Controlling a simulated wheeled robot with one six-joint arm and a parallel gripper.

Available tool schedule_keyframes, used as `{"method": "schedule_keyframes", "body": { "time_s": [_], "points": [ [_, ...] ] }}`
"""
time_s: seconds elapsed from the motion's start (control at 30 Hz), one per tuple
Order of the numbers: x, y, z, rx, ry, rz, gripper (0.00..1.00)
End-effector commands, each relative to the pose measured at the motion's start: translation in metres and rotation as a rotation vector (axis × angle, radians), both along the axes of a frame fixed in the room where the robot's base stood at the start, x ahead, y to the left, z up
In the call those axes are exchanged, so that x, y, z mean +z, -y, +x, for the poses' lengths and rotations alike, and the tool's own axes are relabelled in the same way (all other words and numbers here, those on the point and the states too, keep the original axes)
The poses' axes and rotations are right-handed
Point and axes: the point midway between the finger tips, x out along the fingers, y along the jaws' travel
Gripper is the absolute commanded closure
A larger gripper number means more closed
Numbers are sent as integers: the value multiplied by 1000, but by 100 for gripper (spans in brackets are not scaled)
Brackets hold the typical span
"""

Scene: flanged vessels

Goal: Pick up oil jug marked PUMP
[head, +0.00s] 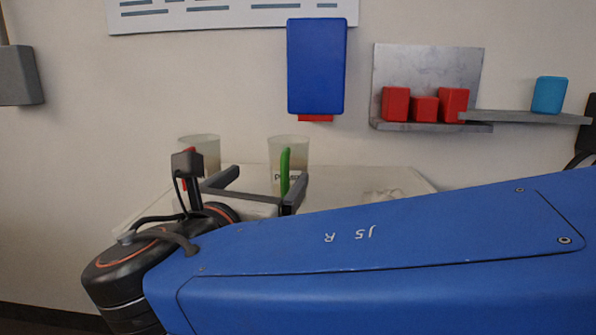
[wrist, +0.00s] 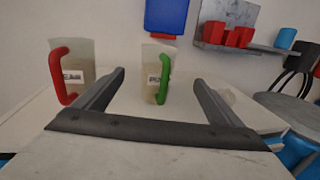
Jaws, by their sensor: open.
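The oil jug marked PUMP (head: 298,153) is pale and translucent with a green handle, its label partly hidden by the handle. It stands upright on a white table. It also shows in the wrist view (wrist: 152,55), its handle toward me. My gripper (head: 268,175) is open and empty, level over the table. In the wrist view its two fingers (wrist: 160,78) lie left and right of the green handle, and the jug's body is beyond them. I cannot tell whether the handle is within finger reach.
A similar jug with a red handle (wrist: 84,62) stands to the left, its label only partly readable. The white table (head: 345,178) has a small clear item at right. A blue wall box (head: 316,65) hangs above. Red blocks (head: 425,107) sit on a wall shelf.

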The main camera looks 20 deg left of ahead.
Motion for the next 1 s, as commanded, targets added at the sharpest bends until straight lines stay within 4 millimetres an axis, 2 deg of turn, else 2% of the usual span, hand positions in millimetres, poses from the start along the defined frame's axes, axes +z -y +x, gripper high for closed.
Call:
{"method": "schedule_keyframes", "body": {
  "time_s": [0.5,0.87,1.0],
  "points": [
    [0,-2,77,-4,-1,1,10],
    [-2,-4,96,-2,-1,1,10],
    [-4,-7,110,-3,-2,1,10]
  ]
}}
